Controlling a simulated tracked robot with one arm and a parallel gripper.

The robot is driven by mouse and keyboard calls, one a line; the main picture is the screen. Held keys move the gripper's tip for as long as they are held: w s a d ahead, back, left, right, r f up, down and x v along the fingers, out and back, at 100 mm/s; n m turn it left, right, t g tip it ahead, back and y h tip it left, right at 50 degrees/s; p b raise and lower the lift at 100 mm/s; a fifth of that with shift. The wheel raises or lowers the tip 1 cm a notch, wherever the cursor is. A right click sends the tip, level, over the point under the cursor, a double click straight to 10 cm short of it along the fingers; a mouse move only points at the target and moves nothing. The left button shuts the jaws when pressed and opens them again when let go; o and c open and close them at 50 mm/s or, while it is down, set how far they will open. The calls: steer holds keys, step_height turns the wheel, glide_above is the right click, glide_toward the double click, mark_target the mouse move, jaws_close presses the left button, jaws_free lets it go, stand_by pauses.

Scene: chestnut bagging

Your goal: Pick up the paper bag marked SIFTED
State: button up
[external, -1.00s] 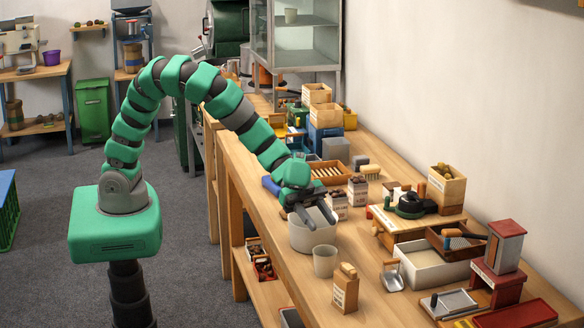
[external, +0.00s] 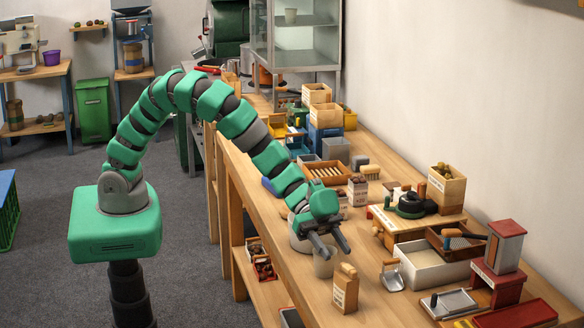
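A brown paper bag (external: 345,289) stands upright near the front edge of the bench, with small dark marking on its side that I cannot read. My gripper (external: 336,255) hangs just behind and above it, fingers apart and empty, pointing toward the bag. I cannot tell the exact gap between the fingertips and the bag. A small printed bag with a brown top (external: 357,191) stands farther back, beyond my gripper. Its print is also too small to read.
A white bucket (external: 298,242) is mostly hidden behind my gripper. A metal scoop (external: 392,275) and a white-walled box (external: 425,272) stand to the right. Bare bench lies in front of the scoop.

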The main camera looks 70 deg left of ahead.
mark_target(346, 266)
steer(key=shift+w+x, duration=0.2)
steer(key=shift+x, duration=2.4)
steer(key=shift+a+f, duration=0.1)
steer(key=shift+f, duration=0.05)
jaws_close()
